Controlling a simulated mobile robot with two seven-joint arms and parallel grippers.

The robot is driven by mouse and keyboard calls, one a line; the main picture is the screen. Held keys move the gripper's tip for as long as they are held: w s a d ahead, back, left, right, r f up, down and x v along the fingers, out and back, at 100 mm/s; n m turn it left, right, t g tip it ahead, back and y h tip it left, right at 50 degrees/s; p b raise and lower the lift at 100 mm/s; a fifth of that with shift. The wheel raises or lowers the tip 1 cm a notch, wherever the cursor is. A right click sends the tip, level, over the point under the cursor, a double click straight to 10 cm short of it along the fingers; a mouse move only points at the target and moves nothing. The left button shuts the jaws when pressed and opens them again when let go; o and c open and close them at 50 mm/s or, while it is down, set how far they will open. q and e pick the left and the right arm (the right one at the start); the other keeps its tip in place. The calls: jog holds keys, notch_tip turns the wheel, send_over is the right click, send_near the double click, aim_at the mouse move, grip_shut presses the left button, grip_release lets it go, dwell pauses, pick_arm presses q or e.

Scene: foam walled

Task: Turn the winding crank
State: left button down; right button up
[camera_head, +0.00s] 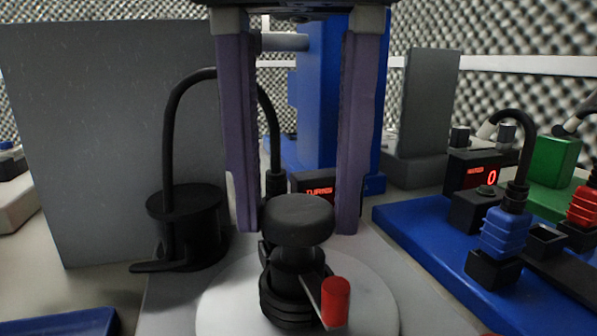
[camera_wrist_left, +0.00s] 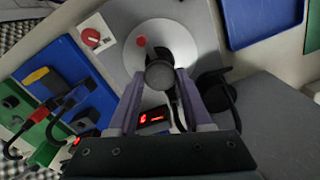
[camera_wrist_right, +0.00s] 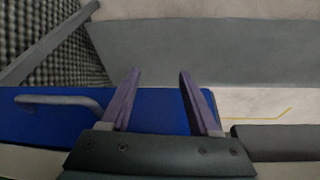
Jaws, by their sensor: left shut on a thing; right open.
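The winding crank stands on a pale round disc (camera_head: 225,300) in the head view. It has a wide black knob (camera_head: 298,222) on a ribbed black post, and a metal arm with a red grip (camera_head: 336,303) toward the front right. My left gripper (camera_head: 297,228) reaches down from above, one purple finger on each side of the black knob, shut on it. The left wrist view shows the knob (camera_wrist_left: 159,75) between the fingers and the red grip (camera_wrist_left: 141,41) apart from them. My right gripper (camera_wrist_right: 160,74) is open and empty; it shows only in its wrist view.
A black cylinder with a cable (camera_head: 187,225) is at left. A blue board (camera_head: 420,230) with plugs and cables is at right. Grey panels (camera_head: 100,140) and a blue column stand behind.

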aim_at(298, 206)
pick_arm(q)
jog(key=shift+m, duration=2.6)
jog(key=shift+m, duration=0.7)
jog(key=shift+c, duration=1.7)
grip_release()
notch_tip(298, 206, up, 8)
jog(key=p, duration=0.6)
jog(key=shift+f, duration=0.25)
